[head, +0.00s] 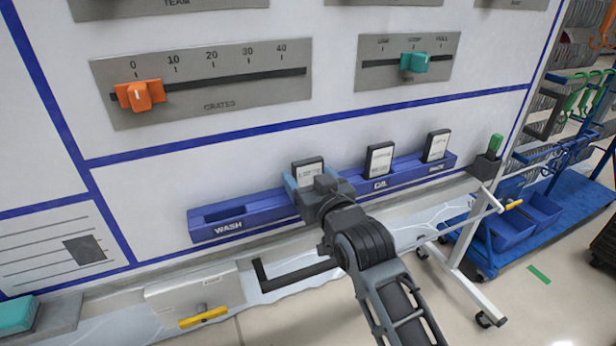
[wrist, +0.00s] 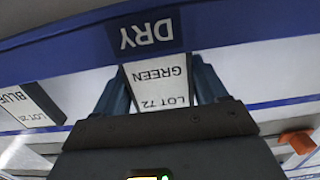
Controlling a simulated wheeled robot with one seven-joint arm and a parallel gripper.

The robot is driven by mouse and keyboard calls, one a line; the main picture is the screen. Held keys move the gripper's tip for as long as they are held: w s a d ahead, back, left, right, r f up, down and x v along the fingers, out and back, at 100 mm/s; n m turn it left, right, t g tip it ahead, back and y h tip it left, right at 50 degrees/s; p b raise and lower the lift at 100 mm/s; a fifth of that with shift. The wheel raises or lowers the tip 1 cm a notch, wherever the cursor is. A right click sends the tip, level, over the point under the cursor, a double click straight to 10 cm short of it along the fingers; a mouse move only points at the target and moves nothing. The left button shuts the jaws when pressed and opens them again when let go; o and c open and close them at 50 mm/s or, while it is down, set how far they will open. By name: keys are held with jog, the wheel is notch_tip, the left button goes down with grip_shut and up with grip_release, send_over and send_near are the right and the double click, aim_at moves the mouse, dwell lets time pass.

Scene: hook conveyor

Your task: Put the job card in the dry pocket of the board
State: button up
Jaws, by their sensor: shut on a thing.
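The job card (head: 309,168) is a white card with a dark frame, held upright at the blue pocket rail on the board (head: 240,150). In the wrist view the card (wrist: 162,88) reads GREEN, LOT 72, upside down. My gripper (head: 312,186) is shut on it, with one finger on each side. The dry pocket (wrist: 146,36) shows its DRY label at the card's lower edge. The card lines up with this pocket, but I cannot tell how deep it sits. In the head view my gripper hides the DRY label.
The wash pocket (head: 222,214) at the left is empty. Two other cards stand in pockets to the right, a nearer one (head: 379,159) and a farther one (head: 435,146). A black bar (head: 295,274) and yellow handle (head: 203,317) lie below the rail. A blue cart stands at right.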

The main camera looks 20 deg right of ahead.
jog(key=shift+f, duration=0.2)
jog(key=o, duration=1.1)
jog(key=shift+r, duration=0.1)
jog(key=shift+c, duration=0.2)
jog(key=shift+r, duration=0.25)
jog(key=s, duration=1.2)
jog(key=shift+r+b, duration=0.2)
jog(key=shift+b, duration=0.25)
